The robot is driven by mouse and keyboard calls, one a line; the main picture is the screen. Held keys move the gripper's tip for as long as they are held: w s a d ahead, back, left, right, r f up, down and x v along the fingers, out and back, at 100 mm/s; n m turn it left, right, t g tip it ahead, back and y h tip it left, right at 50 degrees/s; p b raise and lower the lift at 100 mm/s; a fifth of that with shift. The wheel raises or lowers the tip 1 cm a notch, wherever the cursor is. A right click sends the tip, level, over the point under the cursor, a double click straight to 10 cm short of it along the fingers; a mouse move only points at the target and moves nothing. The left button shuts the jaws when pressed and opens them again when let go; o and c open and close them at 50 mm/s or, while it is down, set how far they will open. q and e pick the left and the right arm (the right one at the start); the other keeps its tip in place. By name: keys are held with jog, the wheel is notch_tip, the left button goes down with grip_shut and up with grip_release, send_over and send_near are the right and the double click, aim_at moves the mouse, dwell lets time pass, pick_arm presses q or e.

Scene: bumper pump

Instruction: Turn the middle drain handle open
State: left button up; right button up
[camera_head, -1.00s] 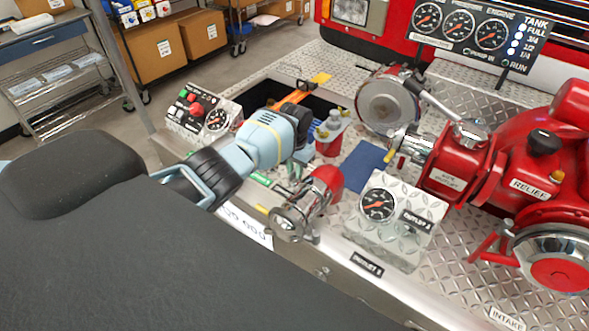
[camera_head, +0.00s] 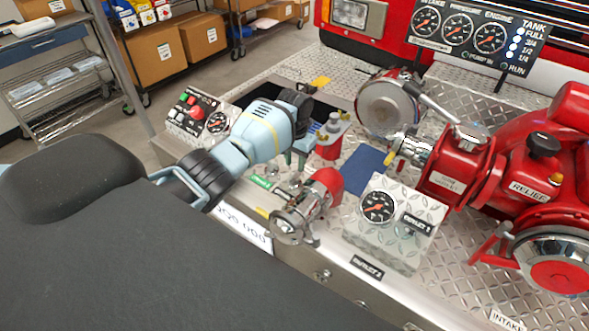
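My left arm reaches in from the left over the bumper. Its wrist bends down, and my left gripper (camera_head: 297,161) points at the small fittings beside the red-capped outlet. The fingers are small and partly covered by my wrist, so I cannot tell whether they are open or touching anything. Small metal parts stand below it, near a green label (camera_head: 262,182) and a yellow label (camera_head: 262,212). I cannot make out which is the middle drain handle; the wrist and outlet may hide it. My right gripper is not in view.
The red-capped chrome outlet (camera_head: 322,186) is close to the right of the gripper. A gauge panel (camera_head: 379,206) stands farther right, and a control box (camera_head: 196,114) stands left of my wrist. The red pump (camera_head: 462,165) fills the right side. A blue patch (camera_head: 364,168) lies between.

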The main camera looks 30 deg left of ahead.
pick_arm(q)
jog(key=shift+r, duration=1.45)
